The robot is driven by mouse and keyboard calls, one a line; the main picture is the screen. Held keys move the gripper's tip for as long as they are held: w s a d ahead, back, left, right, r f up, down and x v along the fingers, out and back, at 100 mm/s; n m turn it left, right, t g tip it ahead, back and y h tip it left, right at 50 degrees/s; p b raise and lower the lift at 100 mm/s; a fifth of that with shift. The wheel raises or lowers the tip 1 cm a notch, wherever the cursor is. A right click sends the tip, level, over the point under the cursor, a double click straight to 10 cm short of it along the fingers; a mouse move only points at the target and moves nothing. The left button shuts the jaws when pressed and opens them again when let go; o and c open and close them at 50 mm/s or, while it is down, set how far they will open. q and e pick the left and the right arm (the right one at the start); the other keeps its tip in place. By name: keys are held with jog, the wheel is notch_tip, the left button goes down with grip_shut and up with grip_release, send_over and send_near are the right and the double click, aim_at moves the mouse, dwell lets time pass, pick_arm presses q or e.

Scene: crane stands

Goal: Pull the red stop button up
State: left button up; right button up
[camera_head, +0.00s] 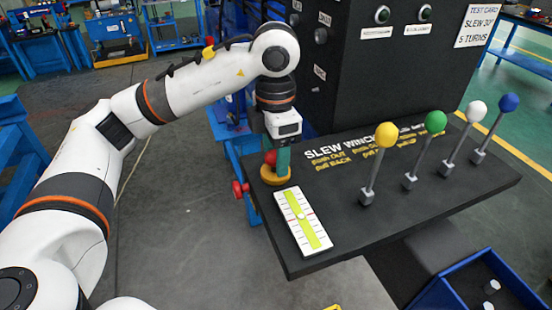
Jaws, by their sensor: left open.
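The red stop button (270,158) stands on a round yellow base (275,179) at the left end of the black console (345,220). My left gripper (278,164) points down over it and is open. A teal finger is at the right of the red button, very close to it; I cannot tell whether it touches. The gripper hides part of the button and the far side of the base. My right gripper does not show.
A white and yellow level gauge (303,222) lies just in front of the base. Levers with yellow (386,134), green (435,122), white (476,111) and blue (509,102) knobs stand to the right. A red knob (240,189) sits off the console's left edge. A black cabinet (390,75) rises behind.

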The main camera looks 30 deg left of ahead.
aim_at(275, 154)
pick_arm(q)
notch_tip(275, 154, up, 7)
jog(key=p, duration=0.5)
dwell(0.5)
